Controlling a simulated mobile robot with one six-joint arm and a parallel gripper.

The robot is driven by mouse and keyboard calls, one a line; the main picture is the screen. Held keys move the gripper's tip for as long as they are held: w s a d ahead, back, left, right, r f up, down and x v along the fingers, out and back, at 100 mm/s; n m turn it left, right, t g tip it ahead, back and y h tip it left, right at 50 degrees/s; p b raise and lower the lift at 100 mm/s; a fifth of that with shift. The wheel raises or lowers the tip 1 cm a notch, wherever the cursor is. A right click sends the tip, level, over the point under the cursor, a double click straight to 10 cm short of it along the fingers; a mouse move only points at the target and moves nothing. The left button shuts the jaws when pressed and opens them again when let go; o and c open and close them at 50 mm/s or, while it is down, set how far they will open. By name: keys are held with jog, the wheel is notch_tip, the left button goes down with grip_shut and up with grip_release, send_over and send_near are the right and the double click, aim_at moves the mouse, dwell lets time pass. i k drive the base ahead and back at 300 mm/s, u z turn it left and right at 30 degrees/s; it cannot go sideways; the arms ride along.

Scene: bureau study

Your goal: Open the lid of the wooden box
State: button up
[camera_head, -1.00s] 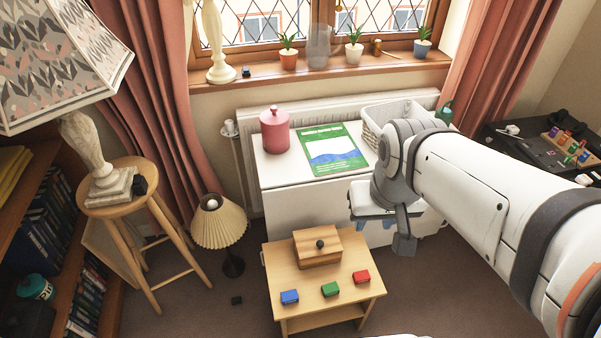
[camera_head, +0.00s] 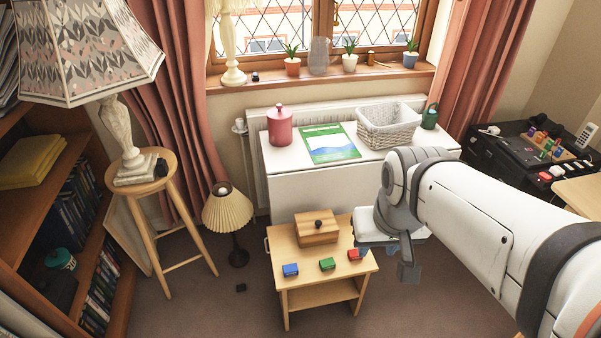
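The wooden box (camera_head: 316,231) sits near the back of a small light wood table (camera_head: 300,258). Its lid is shut, with a dark round knob (camera_head: 318,223) on top. My gripper (camera_head: 409,271) hangs at the end of my white arm, to the right of the table and apart from the box. Its fingers are too unclear to tell whether they are open or shut.
Behind stands a white cabinet (camera_head: 300,186) with a pink jar (camera_head: 280,126) and a basket (camera_head: 389,127). A small lamp (camera_head: 229,211) stands left on the floor.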

aim_at(321, 222)
jog(key=z, duration=0.15)
jog(key=i, duration=0.85)
jog(key=u, duration=0.05)
